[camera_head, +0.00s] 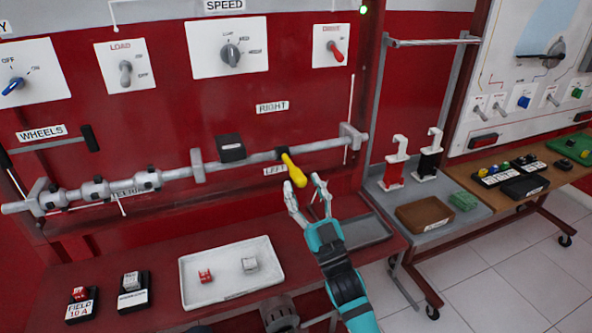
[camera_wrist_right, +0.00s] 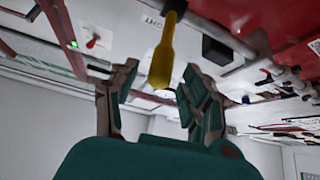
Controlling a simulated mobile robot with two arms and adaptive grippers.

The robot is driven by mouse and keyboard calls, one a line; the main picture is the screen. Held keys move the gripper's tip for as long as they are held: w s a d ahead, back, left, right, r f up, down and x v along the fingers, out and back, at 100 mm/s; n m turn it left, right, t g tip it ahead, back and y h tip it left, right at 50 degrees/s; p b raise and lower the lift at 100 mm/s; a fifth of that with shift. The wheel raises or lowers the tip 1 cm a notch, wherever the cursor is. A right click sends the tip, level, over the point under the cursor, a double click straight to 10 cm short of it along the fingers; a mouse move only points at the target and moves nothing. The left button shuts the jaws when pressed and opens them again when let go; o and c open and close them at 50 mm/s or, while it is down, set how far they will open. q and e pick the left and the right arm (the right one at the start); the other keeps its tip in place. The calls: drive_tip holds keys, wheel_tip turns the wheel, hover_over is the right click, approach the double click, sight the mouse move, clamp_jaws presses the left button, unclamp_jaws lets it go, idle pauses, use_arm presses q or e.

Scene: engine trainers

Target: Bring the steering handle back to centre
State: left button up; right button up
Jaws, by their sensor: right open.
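The steering handle is a yellow lever (camera_head: 294,170) with a dark base on the long grey horizontal shaft of the red panel. It points downward and outward, tip to the right, beside the LEFT label (camera_head: 275,170) and below the RIGHT label (camera_head: 272,107). My right gripper (camera_head: 304,188) is open just below the handle's tip, one finger on each side. In the right wrist view the handle (camera_wrist_right: 161,58) hangs between the two spread fingers (camera_wrist_right: 160,78). I cannot tell whether a finger touches it. My left gripper is not in view.
A white tray (camera_head: 215,290) with small red and white parts lies on the red ledge below. Red and black fittings (camera_head: 429,155) stand on the grey side table. A wooden bench (camera_head: 550,175) is at right.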

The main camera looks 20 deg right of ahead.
drive_tip(key=v, duration=0.6)
idle(0.3)
